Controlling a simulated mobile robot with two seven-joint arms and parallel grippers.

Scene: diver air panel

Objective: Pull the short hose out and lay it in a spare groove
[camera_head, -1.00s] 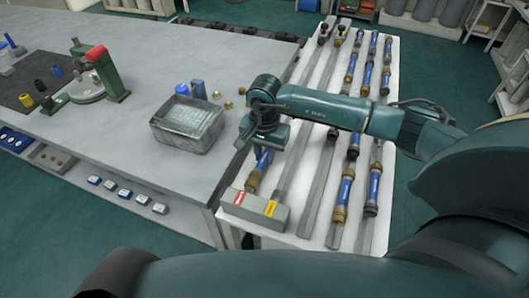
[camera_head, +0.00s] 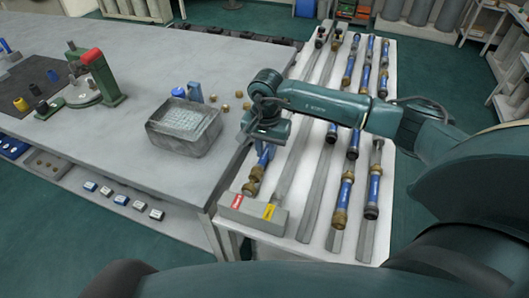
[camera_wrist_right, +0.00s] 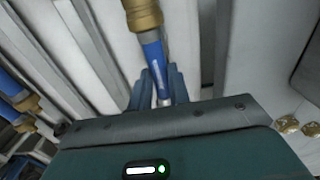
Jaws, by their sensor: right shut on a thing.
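The short blue hose (camera_head: 265,157) with a brass end sits at the left side of the white rack. My right gripper (camera_head: 264,146) is over it and shut on its blue part. In the right wrist view the hose (camera_wrist_right: 152,50) runs between the fingers (camera_wrist_right: 161,88), with its brass end beyond them. Brass (camera_head: 249,188) shows near the grey block (camera_head: 252,213) with red and yellow labels; whether the hose touches it is unclear. A long grey groove strip (camera_head: 318,195) looks bare over its near part. My left gripper is not in view.
Several other blue hoses with brass or dark ends (camera_head: 373,190) lie on strips to the right. The bench at left carries a grey metal basin (camera_head: 184,128), small brass parts and a green stand (camera_head: 103,80).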

